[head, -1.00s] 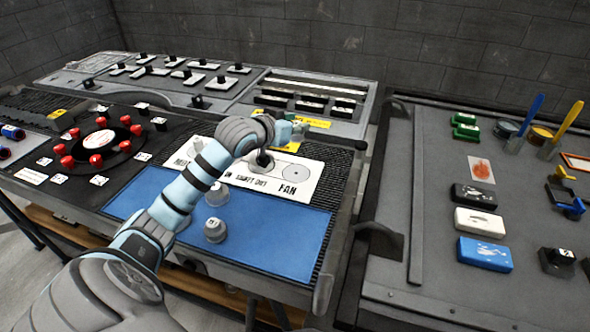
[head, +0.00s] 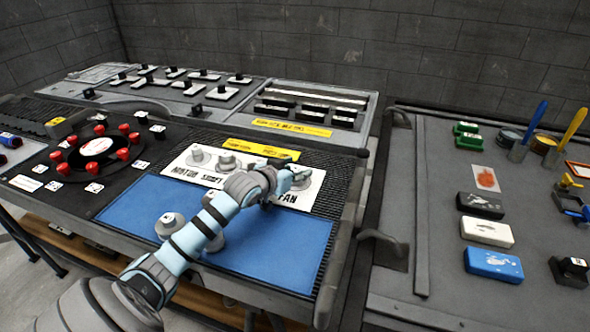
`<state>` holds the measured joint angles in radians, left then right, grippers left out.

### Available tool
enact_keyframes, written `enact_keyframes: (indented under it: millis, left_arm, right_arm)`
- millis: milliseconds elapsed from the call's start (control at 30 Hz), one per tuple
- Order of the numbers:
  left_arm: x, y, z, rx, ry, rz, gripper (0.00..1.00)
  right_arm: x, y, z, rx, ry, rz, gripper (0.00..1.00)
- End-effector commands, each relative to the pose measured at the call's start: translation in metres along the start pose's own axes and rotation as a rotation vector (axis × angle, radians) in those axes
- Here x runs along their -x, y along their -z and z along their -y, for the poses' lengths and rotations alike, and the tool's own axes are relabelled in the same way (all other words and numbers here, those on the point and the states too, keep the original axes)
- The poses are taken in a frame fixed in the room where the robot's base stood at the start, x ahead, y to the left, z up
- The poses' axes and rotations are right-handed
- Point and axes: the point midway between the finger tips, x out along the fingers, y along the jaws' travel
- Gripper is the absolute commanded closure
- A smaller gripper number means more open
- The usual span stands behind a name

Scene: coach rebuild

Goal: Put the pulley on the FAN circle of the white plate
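The white plate (head: 310,196) lies at the back of the blue mat (head: 285,250), with the FAN label at its right end. My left gripper (head: 293,181) is over that end, by the FAN circle, and covers most of it. Its fingers are small and partly hidden, so I cannot tell whether they hold a pulley. Grey round pieces stand at the plate's left, one near MOTOR (head: 198,157) and one beside it (head: 228,162). A grey pulley (head: 170,225) stands on the mat; others are partly behind my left forearm. My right gripper is out of view.
A black panel with red knobs (head: 97,146) is at the left. Yellow labels (head: 262,149) and black blocks lie behind the plate. The separate right bench (head: 395,290) carries blocks and paint tools. The mat's right part is clear.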

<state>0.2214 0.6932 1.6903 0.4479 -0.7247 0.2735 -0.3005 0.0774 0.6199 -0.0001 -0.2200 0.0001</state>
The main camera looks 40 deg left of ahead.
Motion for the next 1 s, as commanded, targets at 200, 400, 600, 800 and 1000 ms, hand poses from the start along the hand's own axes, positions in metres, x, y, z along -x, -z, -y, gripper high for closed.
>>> enact_keyframes:
  millis: [200,400,600,800,1000]
  left_arm:
    - [0.000,0.000,0.000,0.000,0.000,0.000,0.50]
    - [0.011,0.003,0.001,-0.003,0.002,0.000,0.50]
    - [0.058,0.005,0.001,-0.012,0.001,0.004,0.50]
    - [0.107,0.007,0.001,-0.010,0.003,0.006,0.50]
    - [0.122,0.003,0.000,-0.003,-0.002,0.001,0.50]
  right_arm:
    - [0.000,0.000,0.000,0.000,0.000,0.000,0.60]
    - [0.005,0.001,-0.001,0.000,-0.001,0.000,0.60]
    - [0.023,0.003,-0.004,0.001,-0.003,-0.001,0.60]
    - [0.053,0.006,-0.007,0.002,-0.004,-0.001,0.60]
    - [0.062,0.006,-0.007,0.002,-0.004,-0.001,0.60]
